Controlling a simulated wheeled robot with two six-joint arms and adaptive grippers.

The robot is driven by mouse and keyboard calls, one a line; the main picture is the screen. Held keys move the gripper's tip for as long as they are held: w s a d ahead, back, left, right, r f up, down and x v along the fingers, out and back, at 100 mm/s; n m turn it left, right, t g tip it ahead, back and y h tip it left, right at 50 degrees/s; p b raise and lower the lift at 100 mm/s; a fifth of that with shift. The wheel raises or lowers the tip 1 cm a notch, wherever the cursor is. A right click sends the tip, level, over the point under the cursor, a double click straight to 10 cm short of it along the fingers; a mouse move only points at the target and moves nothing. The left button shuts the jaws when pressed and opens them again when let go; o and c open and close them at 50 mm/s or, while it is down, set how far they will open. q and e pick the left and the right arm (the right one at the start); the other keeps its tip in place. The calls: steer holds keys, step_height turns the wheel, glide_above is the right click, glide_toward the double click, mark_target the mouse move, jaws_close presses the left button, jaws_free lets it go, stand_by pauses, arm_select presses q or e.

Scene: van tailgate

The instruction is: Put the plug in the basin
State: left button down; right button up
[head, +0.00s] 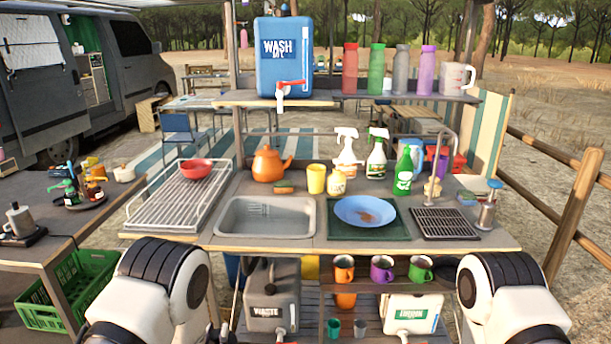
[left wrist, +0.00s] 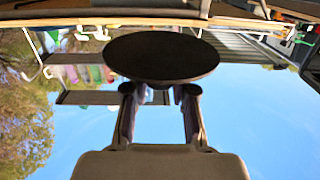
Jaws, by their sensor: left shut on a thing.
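In the left wrist view, my left gripper (left wrist: 159,94) is shut on a dark round disc, the plug (left wrist: 160,57). The disc's flat face fills the space past the fingertips. The grey basin (head: 267,217) is sunk in the counter in the head view, left of centre. It looks empty. My left arm comes up at the bottom left of the head view, in front of the counter; its gripper and the plug cannot be made out clearly there. My right arm shows at the bottom right, but its gripper does not show.
A wire drying rack (head: 180,196) with a red bowl (head: 196,169) stands left of the basin. A blue plate (head: 365,211) on a green mat lies to the right. An orange kettle (head: 268,164) and yellow cups (head: 316,179) stand behind. A shelf with mugs (head: 344,269) is below the counter.

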arm_select(q)
steer(key=s+r, duration=0.4)
steer(key=shift+s, duration=0.15)
steer(key=shift+f, duration=0.1)
